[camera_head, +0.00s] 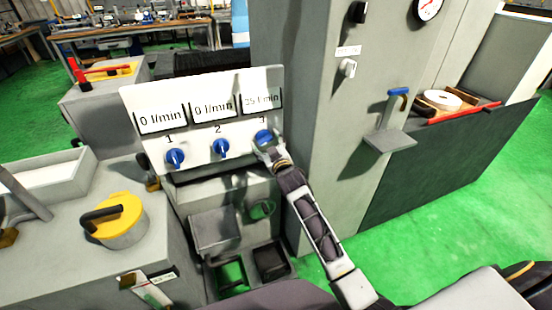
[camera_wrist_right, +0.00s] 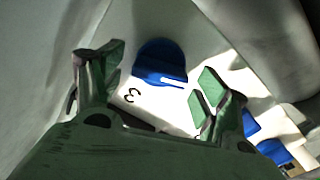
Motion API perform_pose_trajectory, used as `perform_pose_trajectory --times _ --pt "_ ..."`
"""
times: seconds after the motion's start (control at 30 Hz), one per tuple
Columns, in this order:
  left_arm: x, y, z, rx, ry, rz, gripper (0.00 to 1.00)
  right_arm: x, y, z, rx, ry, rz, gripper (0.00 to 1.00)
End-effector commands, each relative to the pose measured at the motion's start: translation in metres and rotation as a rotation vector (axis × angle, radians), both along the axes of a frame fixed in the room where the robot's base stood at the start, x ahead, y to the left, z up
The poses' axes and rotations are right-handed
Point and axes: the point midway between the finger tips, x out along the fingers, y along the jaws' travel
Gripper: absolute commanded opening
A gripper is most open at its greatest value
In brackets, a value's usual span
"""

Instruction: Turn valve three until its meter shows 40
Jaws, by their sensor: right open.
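A white panel (camera_head: 205,156) carries three blue valves, numbered 1 to 3, below three meters. Valve three (camera_head: 263,135) is the rightmost in the head view. Its meter (camera_head: 262,101) seems to read 35 l/min, though the first digit is blurry. My right gripper (camera_head: 267,146) is at valve three and covers part of it. In the right wrist view, the blue knob of valve three (camera_wrist_right: 158,60) has a white line and lies beyond my open fingers (camera_wrist_right: 158,85), roughly between them. Contact cannot be told. My left gripper is not in view.
Valve one (camera_head: 175,157) and valve two (camera_head: 220,148) are to the left, under meters reading 0 l/min. A grey cabinet (camera_head: 315,120) stands close on the right. A yellow-lidded pot (camera_head: 121,222) sits on the grey machine at the lower left.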

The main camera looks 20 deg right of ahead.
Motion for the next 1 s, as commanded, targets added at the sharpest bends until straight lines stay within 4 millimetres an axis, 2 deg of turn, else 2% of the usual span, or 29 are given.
perform_pose_trajectory --times 1.0 --pt "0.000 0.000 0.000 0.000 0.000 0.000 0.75 -0.088 -0.003 -0.001 0.000 0.000 0.001 0.75"
